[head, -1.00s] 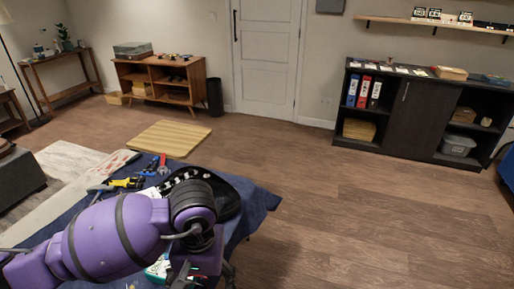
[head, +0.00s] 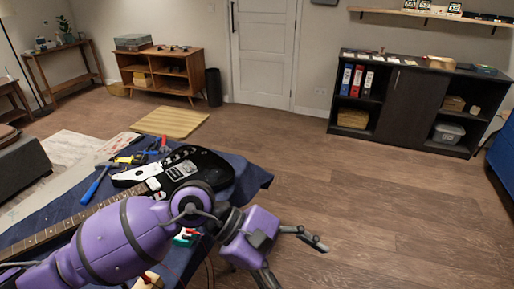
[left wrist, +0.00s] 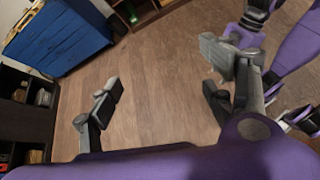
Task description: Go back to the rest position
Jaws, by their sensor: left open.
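My left arm reaches in from the left in the head view. My left gripper (head: 290,262) is at its end, past the right side of the blue-covered table, over the floor. In the left wrist view the left gripper (left wrist: 160,98) has its two grey fingers wide apart, with only bare wooden floor between them. It holds nothing. Purple and dark arm parts of mine show at the right of that view.
An electric guitar (head: 212,168) with a black body lies on the blue cloth (head: 258,177), partly hidden by my arm. Hand tools (head: 150,150) lie behind it. A dark cabinet (head: 412,105) stands along the back wall. The floor (head: 390,220) to the right is clear.

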